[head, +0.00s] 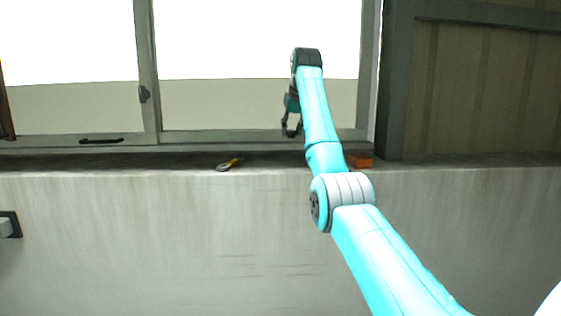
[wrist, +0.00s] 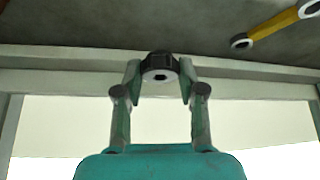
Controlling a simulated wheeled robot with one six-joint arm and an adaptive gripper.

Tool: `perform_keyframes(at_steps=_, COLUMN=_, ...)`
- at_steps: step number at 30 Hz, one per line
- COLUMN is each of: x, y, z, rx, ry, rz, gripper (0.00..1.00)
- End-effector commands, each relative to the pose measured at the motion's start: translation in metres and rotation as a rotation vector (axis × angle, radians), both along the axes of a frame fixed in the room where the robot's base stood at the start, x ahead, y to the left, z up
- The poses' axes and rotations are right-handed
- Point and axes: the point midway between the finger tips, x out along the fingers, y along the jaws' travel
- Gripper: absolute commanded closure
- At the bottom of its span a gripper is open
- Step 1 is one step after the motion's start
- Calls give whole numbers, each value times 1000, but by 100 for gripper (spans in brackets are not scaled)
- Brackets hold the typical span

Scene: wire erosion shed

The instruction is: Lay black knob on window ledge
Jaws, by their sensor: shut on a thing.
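My gripper (head: 291,128) is in front of the window, above the window ledge (head: 120,162) in the head view. In the wrist view my gripper (wrist: 160,78) is shut on the black knob (wrist: 160,58), a dark round piece with a pale ring and dark hole on the side facing the camera. The knob sits between the two fingertips.
A yellow-handled tool (head: 230,163) lies on the ledge left of my gripper; it also shows in the wrist view (wrist: 275,25). An orange block (head: 359,161) lies on the ledge at right, partly behind my arm. The ledge between the tool and my arm looks clear.

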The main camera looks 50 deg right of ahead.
Motion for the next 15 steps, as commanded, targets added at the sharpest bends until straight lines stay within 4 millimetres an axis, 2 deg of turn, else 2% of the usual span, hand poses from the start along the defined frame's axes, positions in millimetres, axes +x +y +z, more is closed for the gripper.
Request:
perform_keyframes(at_steps=6, x=0, y=0, z=-36, rx=1, ry=2, rz=0, gripper=92)
perform_keyframes(at_steps=15, x=0, y=0, z=-58, rx=1, ry=1, rz=0, gripper=92)
